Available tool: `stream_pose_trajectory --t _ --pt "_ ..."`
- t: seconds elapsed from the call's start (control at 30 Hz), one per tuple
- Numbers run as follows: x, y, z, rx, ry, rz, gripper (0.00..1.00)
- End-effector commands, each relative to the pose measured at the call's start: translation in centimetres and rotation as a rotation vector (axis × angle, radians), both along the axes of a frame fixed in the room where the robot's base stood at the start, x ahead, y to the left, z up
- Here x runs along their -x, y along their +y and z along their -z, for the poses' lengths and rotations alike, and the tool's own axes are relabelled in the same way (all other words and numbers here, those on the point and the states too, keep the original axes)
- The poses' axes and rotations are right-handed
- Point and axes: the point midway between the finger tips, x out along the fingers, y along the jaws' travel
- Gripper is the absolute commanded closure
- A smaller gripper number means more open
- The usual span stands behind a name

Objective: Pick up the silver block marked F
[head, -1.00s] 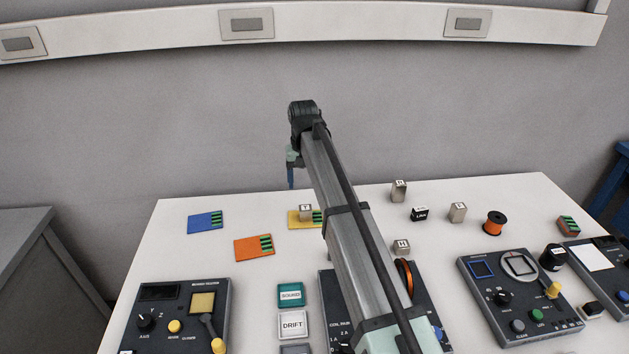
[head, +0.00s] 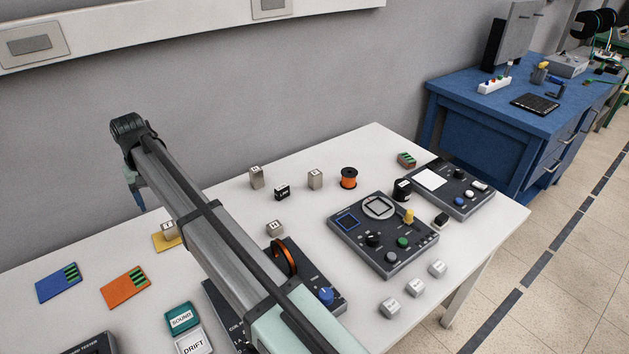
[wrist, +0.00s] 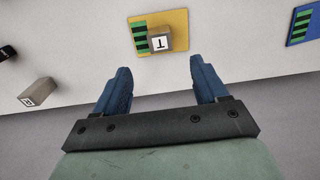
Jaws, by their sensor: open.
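Several silver blocks with small letters on top are in the head view, and I cannot read an F on any. Two stand at the back, one left (head: 256,177) and one right (head: 315,179). Another (head: 275,229) is by the coil device. Three lie at the front right (head: 390,307), (head: 415,287), (head: 437,268). A block marked T (wrist: 160,43) sits on the yellow card (wrist: 176,22) in the wrist view. A block with an unclear letter (wrist: 37,92) is at its left. My gripper (wrist: 160,68) is open and empty, beyond the table's far edge.
Blue (head: 58,283) and orange (head: 120,288) cards lie at left. A black label block (head: 282,192), an orange spool (head: 348,178) and a dark control panel (head: 345,250) stand on the white table. My arm crosses the table and hides part of it.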

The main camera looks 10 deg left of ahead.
Motion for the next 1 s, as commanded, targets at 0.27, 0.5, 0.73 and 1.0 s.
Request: stream_pose_trajectory --t 0.27,0.5,0.73,1.0 --pt "0.0 0.0 0.0 0.0 0.0 0.0 0.28" --pt "-0.1 0.0 0.0 0.0 0.0 0.001 0.28" --pt "-4.0 -3.2 0.0 0.0 0.0 0.06 0.28" --pt "-13.8 -12.7 -0.4 -0.003 -0.003 0.219 0.28"
